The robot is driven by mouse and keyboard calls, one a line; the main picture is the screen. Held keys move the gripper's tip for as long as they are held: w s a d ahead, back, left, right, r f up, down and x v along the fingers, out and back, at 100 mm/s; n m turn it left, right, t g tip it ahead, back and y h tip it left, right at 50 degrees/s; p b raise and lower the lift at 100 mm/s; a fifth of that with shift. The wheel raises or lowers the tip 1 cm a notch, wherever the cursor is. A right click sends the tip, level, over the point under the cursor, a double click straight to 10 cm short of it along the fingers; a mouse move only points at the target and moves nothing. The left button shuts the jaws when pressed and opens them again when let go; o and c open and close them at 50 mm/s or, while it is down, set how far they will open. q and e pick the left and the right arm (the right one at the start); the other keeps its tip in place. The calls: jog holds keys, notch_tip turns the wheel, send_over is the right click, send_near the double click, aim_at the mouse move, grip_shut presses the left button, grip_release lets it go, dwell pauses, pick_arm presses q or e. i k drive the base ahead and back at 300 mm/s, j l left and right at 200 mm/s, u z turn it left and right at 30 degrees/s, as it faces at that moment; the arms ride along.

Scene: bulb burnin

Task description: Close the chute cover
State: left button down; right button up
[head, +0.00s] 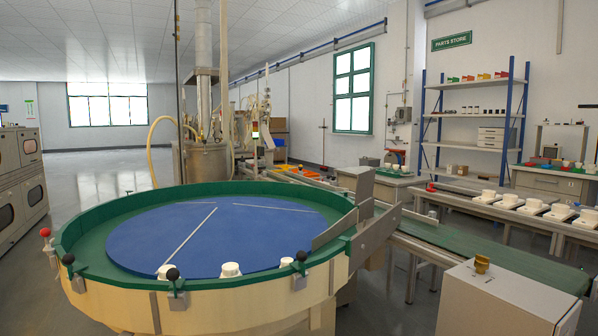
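A round turntable has a blue disc (215,238) inside a green rim (88,262). At its right edge, grey metal plates (375,232) form a chute-like opening towards a green conveyor belt (480,252). A grey plate (364,188) stands upright there; it may be the chute cover, but I cannot tell for sure. Neither of my grippers shows in the head view.
A pale box (510,300) with a small yellow-brown piece (482,262) on top stands at the front right. Black-knobbed clamps (172,276) and white cups (231,269) line the turntable's front rim. White cups on trays (531,205) stand at the right. Floor at left is clear.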

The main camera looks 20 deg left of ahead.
aim_at(365, 182)
jog(key=i+l+u, duration=0.15)
jog(key=l, duration=0.2)
jog(key=i+l+u, duration=0.1)
jog(key=i+l, duration=0.15)
jog(key=i+l+u, duration=0.15)
jog(key=l, duration=0.35)
jog(key=i+l+z, duration=0.1)
jog(key=i+l, duration=0.2)
jog(key=l, duration=0.2)
jog(key=i+l+z, duration=0.15)
jog(key=i+l, duration=0.15)
jog(key=l, duration=0.15)
